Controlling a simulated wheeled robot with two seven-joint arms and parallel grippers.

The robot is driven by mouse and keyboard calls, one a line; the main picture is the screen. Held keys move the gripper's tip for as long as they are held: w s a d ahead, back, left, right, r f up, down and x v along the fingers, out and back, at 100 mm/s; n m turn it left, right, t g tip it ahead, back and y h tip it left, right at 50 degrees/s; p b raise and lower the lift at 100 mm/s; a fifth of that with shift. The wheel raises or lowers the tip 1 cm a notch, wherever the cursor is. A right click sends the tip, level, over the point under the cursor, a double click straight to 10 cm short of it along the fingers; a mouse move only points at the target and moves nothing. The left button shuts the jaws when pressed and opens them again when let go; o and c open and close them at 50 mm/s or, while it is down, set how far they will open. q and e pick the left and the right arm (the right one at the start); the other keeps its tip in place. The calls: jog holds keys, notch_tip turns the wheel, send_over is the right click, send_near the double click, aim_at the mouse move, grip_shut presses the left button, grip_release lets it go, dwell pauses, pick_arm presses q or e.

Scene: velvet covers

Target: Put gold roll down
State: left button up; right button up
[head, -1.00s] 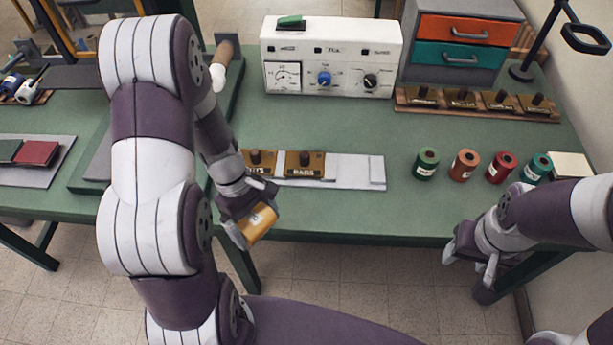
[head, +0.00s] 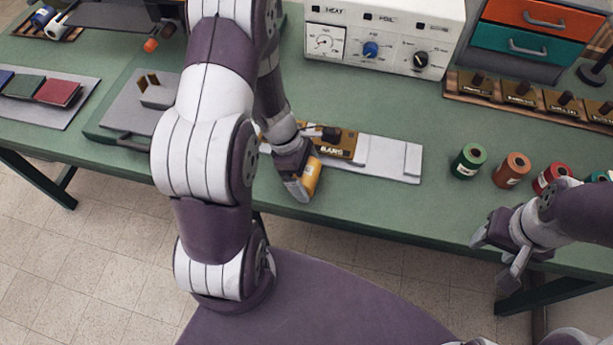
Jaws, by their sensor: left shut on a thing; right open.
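The gold roll (head: 312,177) is a short gold-yellow cylinder with a pale label. My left gripper (head: 302,184) is shut on it and holds it near the table's front edge, left of centre. Whether the roll touches the table cannot be told. My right gripper (head: 499,249) is open and empty at the front right edge. A green roll (head: 468,161), a brown-orange roll (head: 511,170), a red roll (head: 551,178) and a partly cut-off teal roll (head: 597,177) stand in a row on the right of the green table (head: 400,213).
A white strip (head: 389,158) with brass plates (head: 337,143) lies just behind my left gripper. A white control box (head: 384,35) and drawers (head: 529,38) stand at the back. Velvet covers (head: 58,92) lie at left. Clear table lies between strip and green roll.

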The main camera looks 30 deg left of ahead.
pick_arm(q)
jog(key=shift+f, duration=0.5)
jog(key=shift+w+a, duration=0.1)
jog(key=shift+w, duration=0.05)
jog(key=shift+f, duration=0.1)
jog(key=shift+f, duration=0.1)
jog(key=o, duration=0.8)
